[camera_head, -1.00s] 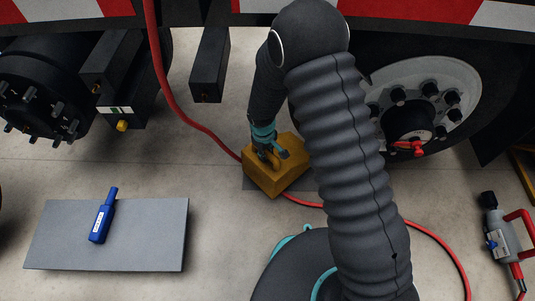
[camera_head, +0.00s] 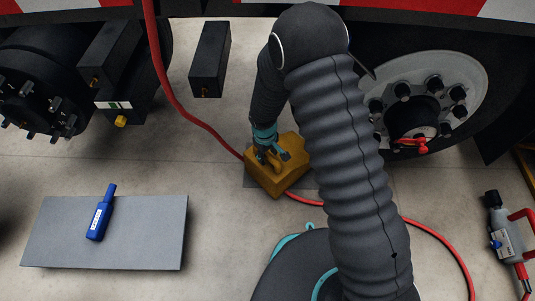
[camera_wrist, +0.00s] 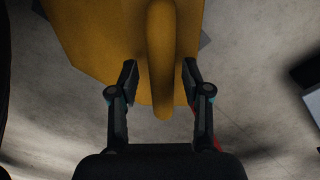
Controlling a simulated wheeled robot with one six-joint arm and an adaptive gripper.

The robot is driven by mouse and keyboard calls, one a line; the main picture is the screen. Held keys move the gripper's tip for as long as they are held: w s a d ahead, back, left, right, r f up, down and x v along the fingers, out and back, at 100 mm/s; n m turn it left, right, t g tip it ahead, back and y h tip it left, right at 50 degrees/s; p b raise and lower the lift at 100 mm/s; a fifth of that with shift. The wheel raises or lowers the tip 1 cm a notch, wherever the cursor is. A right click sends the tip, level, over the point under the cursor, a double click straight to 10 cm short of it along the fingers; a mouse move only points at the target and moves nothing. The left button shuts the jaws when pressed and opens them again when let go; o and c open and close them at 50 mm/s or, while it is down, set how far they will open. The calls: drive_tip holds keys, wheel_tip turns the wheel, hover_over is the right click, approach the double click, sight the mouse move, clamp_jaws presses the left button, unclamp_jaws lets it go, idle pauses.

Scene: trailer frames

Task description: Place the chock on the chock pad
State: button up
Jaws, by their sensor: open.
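The yellow chock (camera_head: 286,182) sits on the floor area left of the wheel, and its near part fills the top of the wrist view (camera_wrist: 95,35). A thin dark grey pad (camera_head: 249,182) shows at its lower left edge; the chock hides most of it. My gripper (camera_head: 269,157) is at the chock's upright handle. In the wrist view my gripper (camera_wrist: 160,80) is open, with one finger on each side of the handle (camera_wrist: 161,50) and a gap at both sides.
The trailer wheel (camera_head: 435,95) stands right of the chock. A red hose (camera_head: 200,125) runs behind and past it. A grey board (camera_head: 150,240) with a blue device (camera_head: 101,215) lies at left. A tool with a red handle (camera_head: 505,240) lies at right.

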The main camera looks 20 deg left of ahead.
drive_tip(key=r, duration=0.3)
drive_tip(key=r+p, duration=0.1)
drive_tip(key=r, duration=0.6)
drive_tip(key=shift+s+a+r, duration=0.1)
drive_tip(key=shift+s+a, duration=0.15)
drive_tip(key=shift+s, duration=0.05)
drive_tip(key=shift+r, duration=0.75)
drive_tip(key=shift+s, duration=0.15)
